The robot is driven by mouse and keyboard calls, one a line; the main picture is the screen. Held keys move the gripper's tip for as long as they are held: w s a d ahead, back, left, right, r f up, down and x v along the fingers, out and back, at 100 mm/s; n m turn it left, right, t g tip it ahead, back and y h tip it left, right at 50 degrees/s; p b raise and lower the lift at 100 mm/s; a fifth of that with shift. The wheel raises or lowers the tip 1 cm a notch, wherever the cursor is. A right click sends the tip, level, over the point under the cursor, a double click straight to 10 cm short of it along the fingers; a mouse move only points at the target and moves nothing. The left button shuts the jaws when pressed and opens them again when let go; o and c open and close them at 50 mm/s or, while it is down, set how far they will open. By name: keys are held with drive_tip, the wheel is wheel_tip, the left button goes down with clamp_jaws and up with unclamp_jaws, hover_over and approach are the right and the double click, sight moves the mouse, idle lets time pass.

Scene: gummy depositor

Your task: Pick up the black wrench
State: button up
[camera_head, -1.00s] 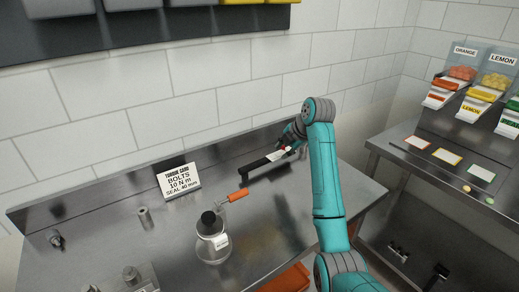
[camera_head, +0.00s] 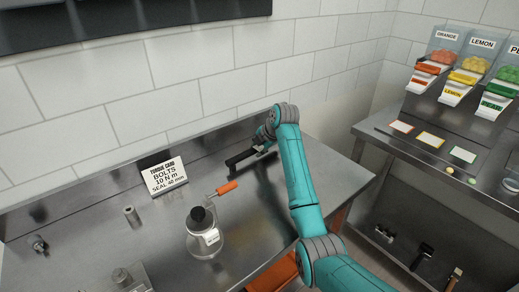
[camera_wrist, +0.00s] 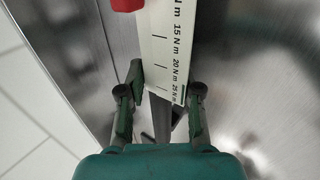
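The black wrench (camera_head: 240,158) lies along the back of the steel bench, its dark handle end pointing left. In the wrist view, its white torque scale (camera_wrist: 168,55) with N m marks runs down between my fingers, with a red part (camera_wrist: 126,4) at the top. My gripper (camera_head: 264,147) is low over the wrench's right part. In the wrist view, my gripper (camera_wrist: 166,92) is open, one finger on each side of the wrench. The left finger is very near the scale's edge; contact is unclear. The wrench's right end is hidden by my arm.
The tiled wall (camera_head: 190,80) is close behind. A candy dispenser bench (camera_head: 455,140) stands at right.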

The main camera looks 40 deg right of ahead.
drive_tip(key=shift+w+f, duration=0.45)
drive_tip(key=shift+f, duration=0.15)
clamp_jaws()
wheel_tip(320, 180, up, 10)
drive_tip(key=shift+r, duration=0.1)
drive_tip(key=shift+c, duration=1.3)
unclamp_jaws()
clamp_jaws()
